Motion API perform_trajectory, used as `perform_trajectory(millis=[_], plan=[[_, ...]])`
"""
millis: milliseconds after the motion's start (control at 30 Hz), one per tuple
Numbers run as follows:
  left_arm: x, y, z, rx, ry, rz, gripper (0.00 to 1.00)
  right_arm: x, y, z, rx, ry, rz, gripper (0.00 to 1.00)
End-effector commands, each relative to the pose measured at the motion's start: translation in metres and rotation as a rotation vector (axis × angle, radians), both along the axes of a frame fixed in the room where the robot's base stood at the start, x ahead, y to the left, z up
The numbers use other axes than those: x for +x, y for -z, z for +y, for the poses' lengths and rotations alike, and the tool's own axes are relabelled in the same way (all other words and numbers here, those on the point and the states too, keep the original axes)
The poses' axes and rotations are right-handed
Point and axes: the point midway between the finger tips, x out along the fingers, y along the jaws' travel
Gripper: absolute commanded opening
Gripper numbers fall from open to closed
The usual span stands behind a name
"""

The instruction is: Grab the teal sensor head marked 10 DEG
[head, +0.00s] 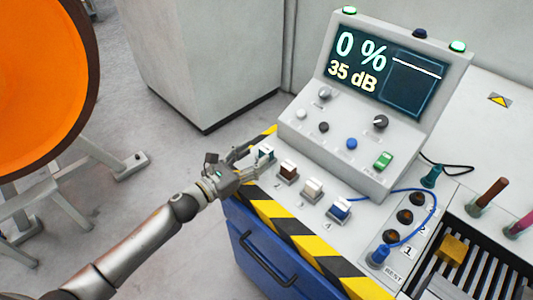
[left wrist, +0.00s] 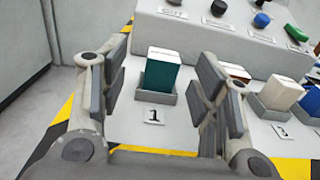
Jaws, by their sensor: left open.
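The teal sensor head (head: 265,152) is a block with a pale top, upright in the grey holder at position 1 on the console shelf. It also shows in the left wrist view (left wrist: 160,80), in its holder behind the number 1 plate; I cannot read its marking. My left gripper (head: 250,160) is open and empty. Its two fingers stand to the left and right of the teal block in the left wrist view, with gaps on both sides. In the head view the gripper partly covers the block. My right gripper is not in view.
The control panel (head: 345,150) with knobs and screen rises behind. A blue cable (head: 401,191) lies at the right, away from the gripper.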

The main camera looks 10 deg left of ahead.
Motion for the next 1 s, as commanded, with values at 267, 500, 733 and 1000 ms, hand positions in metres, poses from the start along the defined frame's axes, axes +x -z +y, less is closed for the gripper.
perform_trajectory(millis=[267, 500, 733, 1000], plan=[[0.025, -0.004, -0.022, -0.002, 0.0, 0.0, 0.57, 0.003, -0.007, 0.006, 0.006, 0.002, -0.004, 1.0], [0.041, -0.002, -0.032, 0.0, -0.001, 0.001, 0.57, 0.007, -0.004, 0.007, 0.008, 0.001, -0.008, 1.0], [0.041, -0.002, -0.032, 0.0, 0.0, 0.001, 0.56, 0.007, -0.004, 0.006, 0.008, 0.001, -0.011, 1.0], [0.041, -0.002, -0.032, 0.0, 0.0, 0.001, 0.21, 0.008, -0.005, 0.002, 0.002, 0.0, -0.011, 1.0]])
